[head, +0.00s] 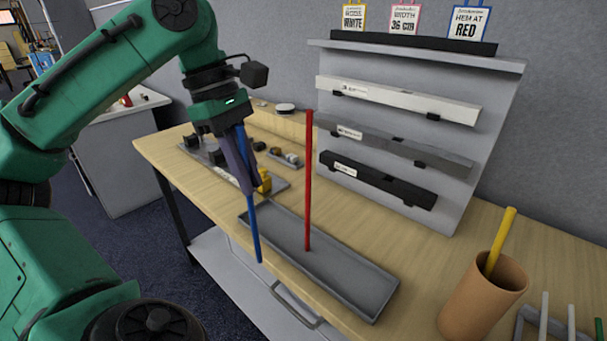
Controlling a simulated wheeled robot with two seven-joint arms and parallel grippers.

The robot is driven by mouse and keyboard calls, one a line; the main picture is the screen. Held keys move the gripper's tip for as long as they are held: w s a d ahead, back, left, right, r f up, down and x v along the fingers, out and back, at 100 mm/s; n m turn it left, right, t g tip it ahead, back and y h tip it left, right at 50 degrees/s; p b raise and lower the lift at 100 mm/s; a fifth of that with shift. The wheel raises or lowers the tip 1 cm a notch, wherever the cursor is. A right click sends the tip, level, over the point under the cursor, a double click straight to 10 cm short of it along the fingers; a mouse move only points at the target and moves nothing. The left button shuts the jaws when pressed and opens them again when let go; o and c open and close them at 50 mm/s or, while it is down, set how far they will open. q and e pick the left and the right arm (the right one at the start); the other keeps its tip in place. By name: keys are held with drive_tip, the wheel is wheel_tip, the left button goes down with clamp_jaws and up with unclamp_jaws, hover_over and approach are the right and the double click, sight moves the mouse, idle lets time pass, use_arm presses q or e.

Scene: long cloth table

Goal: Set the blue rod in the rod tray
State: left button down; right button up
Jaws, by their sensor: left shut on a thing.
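My left gripper (249,186) points down and is shut on the blue rod (254,228). The rod hangs almost upright, leaning slightly, with its upper part between the fingers. Its lower end shows in front of the left end of the grey rod tray (352,291), near the table's front edge. It appears outside the tray; its exact height is hard to tell. The tray is long and shallow. A red rod (308,185) stands upright, its lower end appearing inside the tray. My right gripper is not in view.
A brown cup (482,303) holding a yellow rod (500,241) stands at the right, beside a rack with several rods (544,315). A grey stand (460,185) with white, grey and black bars is behind. Small parts (285,157) lie behind the gripper.

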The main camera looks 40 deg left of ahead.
use_arm(q)
drive_tip(key=w+f+p, duration=0.3)
drive_tip(key=w+p, duration=0.3)
drive_tip(key=w, duration=0.5)
drive_tip(key=shift+w+a+f+p, duration=0.2)
drive_tip(key=shift+w+f+p, duration=0.05)
drive_tip(key=shift+f+p, duration=0.1)
drive_tip(key=shift+f, duration=0.15)
drive_tip(key=c, duration=0.9)
unclamp_jaws()
